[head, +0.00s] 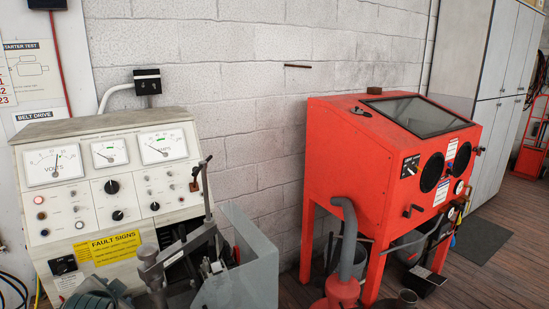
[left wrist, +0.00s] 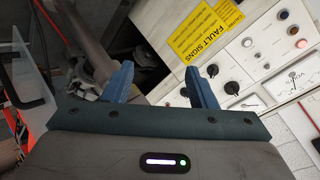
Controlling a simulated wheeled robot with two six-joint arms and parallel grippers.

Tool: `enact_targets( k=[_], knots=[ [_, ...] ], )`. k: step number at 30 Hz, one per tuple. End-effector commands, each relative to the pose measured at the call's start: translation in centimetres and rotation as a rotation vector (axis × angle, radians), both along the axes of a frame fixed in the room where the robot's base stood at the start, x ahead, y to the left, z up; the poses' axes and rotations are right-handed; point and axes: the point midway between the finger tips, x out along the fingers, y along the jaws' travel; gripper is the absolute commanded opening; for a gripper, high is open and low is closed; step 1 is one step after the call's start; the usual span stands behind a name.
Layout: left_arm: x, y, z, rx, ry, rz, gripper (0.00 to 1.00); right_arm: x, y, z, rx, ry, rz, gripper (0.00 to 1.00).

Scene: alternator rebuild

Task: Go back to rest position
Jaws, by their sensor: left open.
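My left gripper (left wrist: 158,68) is open in the left wrist view, its two blue fingers apart with nothing between them. Beyond the fingers is the tester's white panel with knobs, a meter and a yellow FAULT SIGNS label (left wrist: 204,35). The same test bench (head: 100,170) stands at the left of the head view, with three meters on its sloped face. I cannot clearly make out either gripper in the head view. My right gripper does not show.
A grey metal guard (head: 240,265) and a lever clamp (head: 180,247) stand in front of the bench. A red blast cabinet (head: 345,160) with a grey hose (head: 348,235) stands at the right. Grey lockers (head: 490,60) are behind it. Wooden floor (head: 490,275) is open at lower right.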

Motion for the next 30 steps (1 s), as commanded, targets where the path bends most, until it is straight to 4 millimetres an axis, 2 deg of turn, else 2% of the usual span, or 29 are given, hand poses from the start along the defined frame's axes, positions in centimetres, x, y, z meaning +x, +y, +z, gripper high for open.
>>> enact_targets(
  k=[5,8,12,15,21,30],
  knots=[
    [-3.5,-1.5,-4.8,-0.085,0.073,0.017,0.52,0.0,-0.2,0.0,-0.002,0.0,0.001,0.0],
    [-6.6,-2.7,-8.1,-0.152,0.13,0.04,0.52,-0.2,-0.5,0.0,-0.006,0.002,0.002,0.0],
    [-12.6,-4.6,-13.1,-0.269,0.233,0.095,0.52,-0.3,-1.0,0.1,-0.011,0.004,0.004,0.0],
    [-16.7,-5.8,-15.7,-0.342,0.298,0.141,0.52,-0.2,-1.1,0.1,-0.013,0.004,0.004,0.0],
    [-22.9,-7.4,-18.5,-0.441,0.391,0.222,0.52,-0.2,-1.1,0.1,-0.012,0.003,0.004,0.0],
    [-29.7,-9.0,-20.5,-0.538,0.492,0.327,0.52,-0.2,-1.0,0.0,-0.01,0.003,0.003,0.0]
  ],
)
